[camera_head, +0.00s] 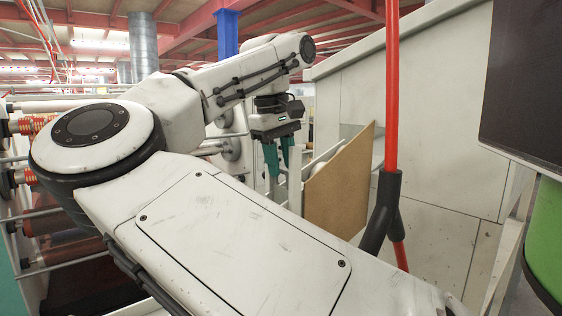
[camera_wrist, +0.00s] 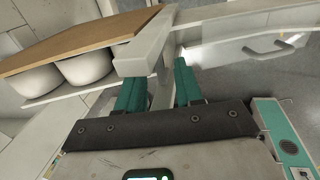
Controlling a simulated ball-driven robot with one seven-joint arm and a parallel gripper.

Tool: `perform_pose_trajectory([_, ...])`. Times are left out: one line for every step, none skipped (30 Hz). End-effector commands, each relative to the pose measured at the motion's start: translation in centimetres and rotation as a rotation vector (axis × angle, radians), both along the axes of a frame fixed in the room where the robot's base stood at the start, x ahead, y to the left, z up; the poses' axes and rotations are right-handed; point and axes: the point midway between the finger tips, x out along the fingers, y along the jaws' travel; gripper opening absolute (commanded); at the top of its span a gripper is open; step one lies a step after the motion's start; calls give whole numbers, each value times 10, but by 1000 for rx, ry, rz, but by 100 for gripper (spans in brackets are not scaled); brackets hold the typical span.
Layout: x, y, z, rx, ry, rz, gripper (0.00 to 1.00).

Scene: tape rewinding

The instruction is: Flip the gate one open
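My gripper (camera_head: 279,158) points down beside a brown board (camera_head: 340,185). Its two teal fingers are apart, so it is open. In the wrist view, my gripper (camera_wrist: 162,82) has a pale grey bar (camera_wrist: 161,92) showing between its fingers. That bar joins a wider pale block (camera_wrist: 138,60) at the board's end. I cannot tell whether the fingers touch the bar. No label marks gate one, and I cannot tell for certain which part it is. The brown board also shows at the upper left of the wrist view (camera_wrist: 90,42).
White rolls (camera_wrist: 85,68) sit under the board. A red post (camera_head: 392,80) with a black joint stands right of it, before a large white cabinet (camera_head: 435,130). Rollers and rails (camera_head: 50,210) are at the left. A pale rail (camera_wrist: 250,22) runs across the wrist view's upper right.

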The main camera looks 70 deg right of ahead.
Motion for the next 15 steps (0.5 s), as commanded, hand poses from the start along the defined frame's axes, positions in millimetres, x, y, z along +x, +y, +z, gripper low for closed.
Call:
perform_pose_trajectory([0,0,-1,0,0,0,36])
perform_pose_trajectory([0,0,-1,0,0,0,36])
perform_pose_trajectory([0,0,-1,0,0,0,36])
perform_pose_trajectory([0,0,-1,0,0,0,36])
perform_pose_trajectory([0,0,-1,0,0,0,36])
perform_pose_trajectory([0,0,-1,0,0,0,36])
perform_pose_trajectory([0,0,-1,0,0,0,36])
perform_pose_trajectory([0,0,-1,0,0,0,35])
perform_pose_trajectory([0,0,-1,1,1,0,31])
perform_pose_trajectory([0,0,-1,1,1,0,28])
perform_pose_trajectory([0,0,-1,1,1,0,25])
perform_pose_trajectory([0,0,-1,1,1,0,22])
perform_pose_trajectory([0,0,-1,1,1,0,19])
perform_pose_trajectory([0,0,-1,1,1,0,16])
perform_pose_trajectory([0,0,-1,1,1,0,12])
